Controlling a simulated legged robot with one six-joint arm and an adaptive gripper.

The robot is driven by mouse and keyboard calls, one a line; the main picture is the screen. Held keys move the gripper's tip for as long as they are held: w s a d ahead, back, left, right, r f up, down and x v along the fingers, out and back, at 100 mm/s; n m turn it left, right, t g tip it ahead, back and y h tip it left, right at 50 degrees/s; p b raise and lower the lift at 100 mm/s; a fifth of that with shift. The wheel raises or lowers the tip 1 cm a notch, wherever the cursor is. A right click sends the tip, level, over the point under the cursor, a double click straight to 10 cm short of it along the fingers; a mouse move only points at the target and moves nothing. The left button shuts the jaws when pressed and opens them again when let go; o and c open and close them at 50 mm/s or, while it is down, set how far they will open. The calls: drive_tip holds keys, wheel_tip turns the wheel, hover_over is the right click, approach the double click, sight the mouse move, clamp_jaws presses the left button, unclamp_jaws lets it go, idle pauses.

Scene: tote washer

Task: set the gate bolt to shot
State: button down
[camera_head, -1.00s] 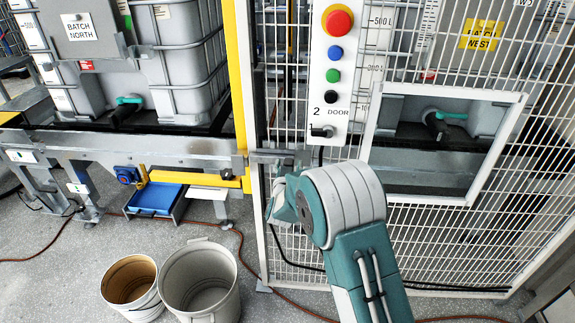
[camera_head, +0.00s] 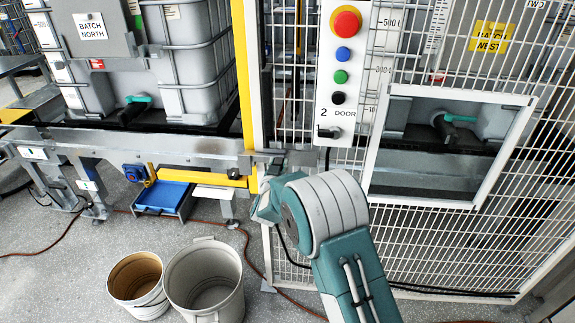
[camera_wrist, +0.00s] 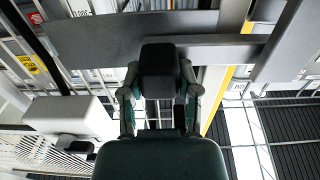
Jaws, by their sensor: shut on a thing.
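The gate bolt (camera_head: 284,156) is a grey metal bar at the gate's edge, level with the bottom of the button panel in the head view. In the wrist view its grey bar (camera_wrist: 228,50) runs across the top, with a dark block-shaped handle (camera_wrist: 160,58) in front. My gripper (camera_wrist: 160,84) is shut on this handle, one finger on each side. I cannot tell how far the bar reaches into the yellow post's side.
The button panel (camera_head: 342,75) is above my arm on the mesh gate (camera_head: 440,262). The yellow post (camera_head: 246,85) and yellow rail (camera_head: 205,178) are left of the bolt. Two buckets, one brownish inside (camera_head: 137,280) and one grey (camera_head: 203,285), stand on the floor at lower left.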

drive_tip(key=c, duration=0.6)
unclamp_jaws()
drive_tip(key=shift+a, duration=0.2)
drive_tip(key=shift+o, duration=1.4)
drive_tip(key=shift+a, duration=0.25)
drive_tip(key=shift+s+d, duration=0.15)
drive_tip(key=shift+s, duration=0.05)
drive_tip(key=s, duration=1.1)
drive_tip(key=shift+s+a+f, duration=0.15)
drive_tip(key=shift+s+a, duration=0.1)
drive_tip(key=shift+a, duration=0.15)
